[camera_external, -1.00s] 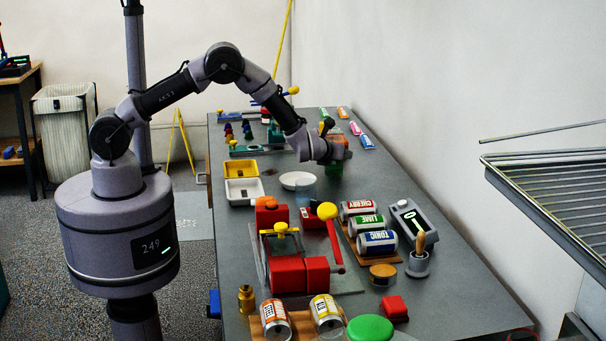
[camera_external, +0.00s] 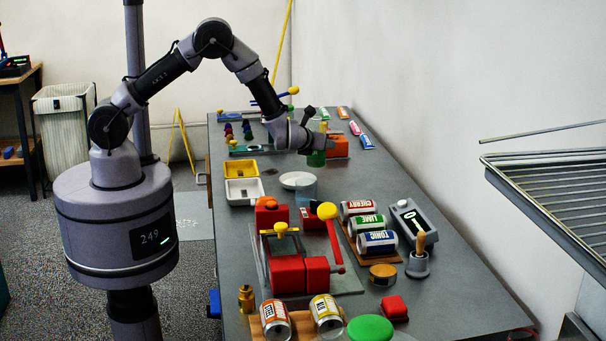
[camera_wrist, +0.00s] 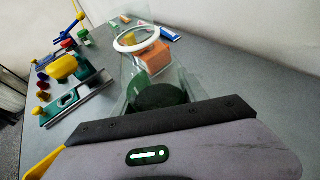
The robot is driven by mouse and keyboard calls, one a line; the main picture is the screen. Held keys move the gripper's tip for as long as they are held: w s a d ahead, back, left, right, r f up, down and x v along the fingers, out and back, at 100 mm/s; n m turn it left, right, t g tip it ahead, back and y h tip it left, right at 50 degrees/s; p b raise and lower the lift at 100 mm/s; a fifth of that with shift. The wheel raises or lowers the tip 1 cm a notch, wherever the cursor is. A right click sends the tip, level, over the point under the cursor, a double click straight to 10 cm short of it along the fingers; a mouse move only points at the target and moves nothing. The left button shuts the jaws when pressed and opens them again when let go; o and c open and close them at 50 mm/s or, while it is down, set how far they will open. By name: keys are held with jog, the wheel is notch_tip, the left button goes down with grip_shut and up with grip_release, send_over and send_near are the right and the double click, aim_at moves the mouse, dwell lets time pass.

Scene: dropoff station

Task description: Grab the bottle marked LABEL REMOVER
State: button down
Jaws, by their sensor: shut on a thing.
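My gripper (camera_external: 314,144) is shut on a bottle with a green lower part (camera_external: 316,158), over the far half of the grey bench. In the wrist view, a dark green round part (camera_wrist: 160,95) shows just beyond my gripper, with clear, see-through shapes around it. No lettering on the held bottle can be read, so I cannot confirm the LABEL REMOVER marking. My gripper hides much of it.
An orange block (camera_external: 337,145) stands close to the right of the held bottle. A white dish (camera_external: 297,180), a yellow tray (camera_external: 240,170) and a white tray (camera_external: 244,192) lie nearer. Cans on a rack (camera_external: 365,225) and a red press (camera_external: 295,275) fill the near bench.

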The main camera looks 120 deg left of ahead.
jog(key=s+d, duration=0.1)
jog(key=d, duration=0.1)
jog(key=s+d+p, duration=0.1)
jog(key=s+d, duration=0.1)
jog(key=d, duration=0.1)
jog(key=s+d+r, duration=0.1)
jog(key=s+d, duration=0.1)
jog(key=d, duration=0.1)
jog(key=shift+s+d, duration=0.1)
jog(key=shift+d, duration=0.15)
dwell(1.2)
